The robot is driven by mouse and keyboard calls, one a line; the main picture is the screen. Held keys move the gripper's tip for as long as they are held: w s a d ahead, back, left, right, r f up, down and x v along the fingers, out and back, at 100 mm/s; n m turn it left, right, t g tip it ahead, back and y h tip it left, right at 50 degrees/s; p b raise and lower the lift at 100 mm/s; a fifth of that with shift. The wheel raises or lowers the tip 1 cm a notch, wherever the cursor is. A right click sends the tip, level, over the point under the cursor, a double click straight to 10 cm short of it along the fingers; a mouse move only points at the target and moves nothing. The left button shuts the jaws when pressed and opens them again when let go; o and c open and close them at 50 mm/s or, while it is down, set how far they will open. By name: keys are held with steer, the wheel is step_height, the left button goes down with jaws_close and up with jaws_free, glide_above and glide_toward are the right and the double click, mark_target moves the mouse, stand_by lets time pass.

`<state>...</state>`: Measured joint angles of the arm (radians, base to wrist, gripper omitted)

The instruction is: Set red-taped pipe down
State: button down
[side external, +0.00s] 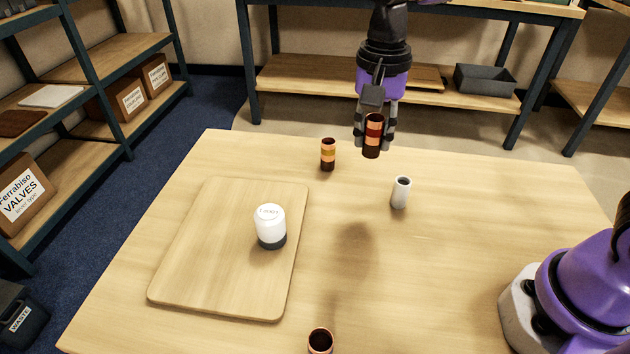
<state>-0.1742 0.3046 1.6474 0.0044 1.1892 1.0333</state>
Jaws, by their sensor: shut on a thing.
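The red-taped pipe (373,135) is a short copper tube with a red band and a dark lower end. My gripper (374,128) is shut on it and holds it roughly upright, clear of the table (450,270). A shadow lies on the wood below and nearer the camera. Another copper pipe with a yellow band (328,155) stands upright on the table to the left of my gripper. A third copper pipe (320,341) stands at the front edge of the picture, partly cut off; its tape is not visible.
A white-grey cylinder (401,192) stands on the table just right of and nearer than my gripper. A wooden board (200,250) lies at left, bearing a white jar with a dark base (270,226). The table's middle and right are mostly clear.

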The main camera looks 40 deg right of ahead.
steer(key=shift+m, duration=0.7)
steer(key=w+d+f, duration=0.1)
steer(key=d+f, duration=0.1)
steer(key=d, duration=0.2)
steer(key=w+d+f, duration=0.2)
steer(key=d, duration=0.3)
steer(key=w+d+f, duration=0.1)
steer(key=d+f, duration=0.2)
steer(key=d, duration=0.1)
steer(key=shift+w+d+f, duration=0.1)
steer(key=shift+w+d, duration=0.15)
steer(key=shift+f, duration=1.9)
steer(key=shift+f, duration=0.15)
steer(key=c, duration=0.6)
jaws_free()
